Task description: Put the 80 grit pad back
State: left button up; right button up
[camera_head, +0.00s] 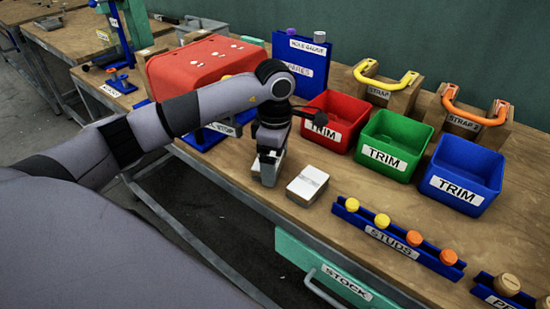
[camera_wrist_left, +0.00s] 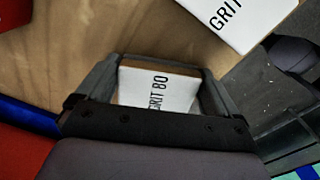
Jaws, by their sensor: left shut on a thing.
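My left gripper (camera_head: 269,168) points down over the front of the wooden bench and is shut on a white pad. In the left wrist view this pad (camera_wrist_left: 143,86) reads "GRIT 80" and sits between the two fingers (camera_wrist_left: 150,75). A second white pad (camera_head: 307,185) lies on the bench just right of the gripper. It also shows at the top of the wrist view (camera_wrist_left: 238,18), where only "GRIT" can be read and its number is cut off. I cannot tell whether the held pad touches the bench. My right gripper is not in view.
Red (camera_head: 336,121), green (camera_head: 392,145) and blue (camera_head: 464,174) trim bins stand behind the pads. A blue studs rack (camera_head: 397,242) is at the right front. A large red housing (camera_head: 203,64) stands left of the gripper. The bench's front edge is close to the pads.

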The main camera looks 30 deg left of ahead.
pick_arm(q)
jog(key=o, duration=0.6)
jog(key=shift+f, duration=0.1)
jog(key=shift+o, duration=0.2)
jog(key=shift+r, duration=0.2)
notch_tip(320, 180, up, 12)
jog(key=shift+b, duration=0.4)
